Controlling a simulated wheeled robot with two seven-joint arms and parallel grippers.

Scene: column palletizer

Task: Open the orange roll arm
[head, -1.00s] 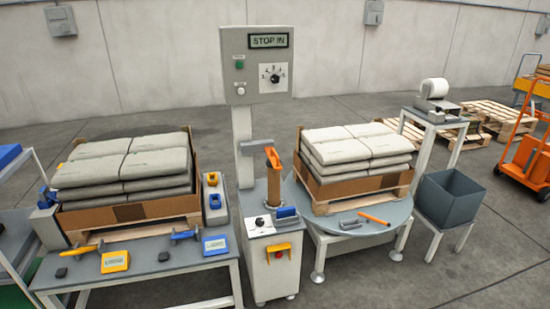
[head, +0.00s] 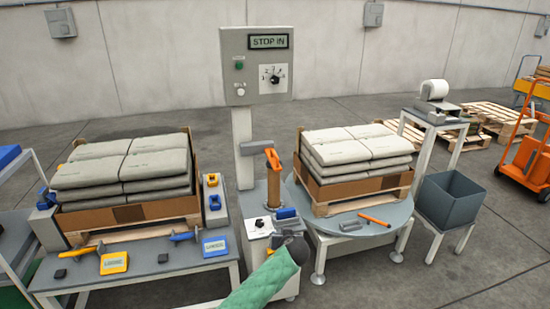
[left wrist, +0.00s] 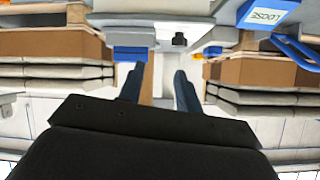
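The orange roll arm (head: 272,160) stands on the machine column, upright above a tan roll (head: 274,194). A grey block (head: 256,147) sits beside its top. My left gripper (head: 288,224), behind a green-sleeved arm, is in front of and below the roll arm, near the blue-topped block (head: 286,213), and apart from the arm. In the left wrist view, upside down, the gripper's two dark fingers (left wrist: 158,84) are apart with nothing held. A tan upright strip (left wrist: 147,88), probably the roll, shows between them. My right gripper is not in view.
A control box (head: 256,66) reading STOP IN tops the column. Bag-loaded pallets flank it, the right one on a round turntable (head: 350,226) with an orange-handled tool (head: 374,220). A workbench (head: 165,266) with yellow and blue items lies left. A grey bin (head: 450,198) stands right.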

